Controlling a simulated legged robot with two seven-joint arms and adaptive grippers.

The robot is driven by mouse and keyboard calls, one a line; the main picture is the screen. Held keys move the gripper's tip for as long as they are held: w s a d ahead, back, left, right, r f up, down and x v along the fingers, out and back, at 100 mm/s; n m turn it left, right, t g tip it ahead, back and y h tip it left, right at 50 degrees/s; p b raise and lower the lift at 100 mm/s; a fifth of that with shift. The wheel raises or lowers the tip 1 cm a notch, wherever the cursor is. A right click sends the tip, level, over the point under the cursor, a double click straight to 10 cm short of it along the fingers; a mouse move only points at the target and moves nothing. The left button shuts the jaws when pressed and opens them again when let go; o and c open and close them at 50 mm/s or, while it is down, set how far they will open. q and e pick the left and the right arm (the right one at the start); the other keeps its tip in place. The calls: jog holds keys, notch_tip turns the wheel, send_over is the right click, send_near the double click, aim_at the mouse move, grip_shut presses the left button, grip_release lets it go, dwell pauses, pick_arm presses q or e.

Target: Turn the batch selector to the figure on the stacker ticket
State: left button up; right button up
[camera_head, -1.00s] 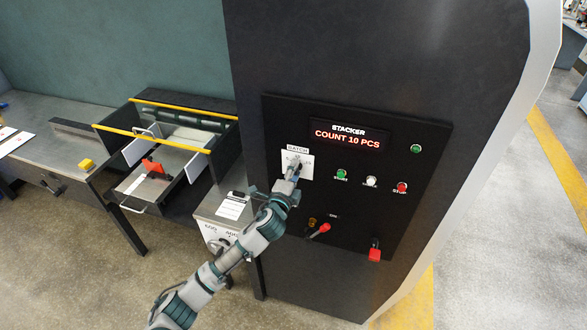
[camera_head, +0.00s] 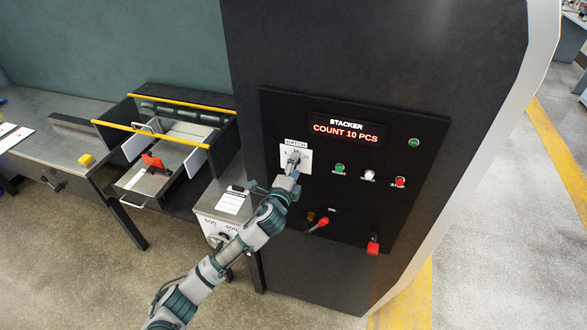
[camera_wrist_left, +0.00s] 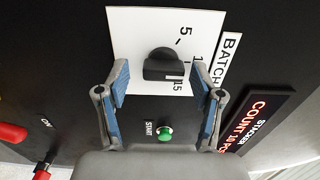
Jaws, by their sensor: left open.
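The batch selector is a black knob (camera_wrist_left: 163,64) on a white plate (camera_wrist_left: 130,35), marked BATCH, with 5 and 15 readable and a figure between them partly hidden. A small white mark shows on the knob's end near the 15; its exact setting is unclear. My left gripper (camera_wrist_left: 162,82) is open, one finger on each side of the knob, with gaps showing. In the head view the gripper (camera_head: 284,186) is just below the plate (camera_head: 302,162). A white paper (camera_head: 231,203), possibly the stacker ticket, lies on the metal cabinet; its print is too small to read.
The stacker display (camera_head: 346,133) reads COUNT 10 PCS. Green start (camera_head: 340,169), white (camera_head: 369,174) and red stop (camera_head: 400,182) buttons sit right of the selector. A yellow-railed tray (camera_head: 152,130) stands left.

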pick_arm(q)
jog(key=v, duration=1.2)
jog(key=shift+w, duration=0.1)
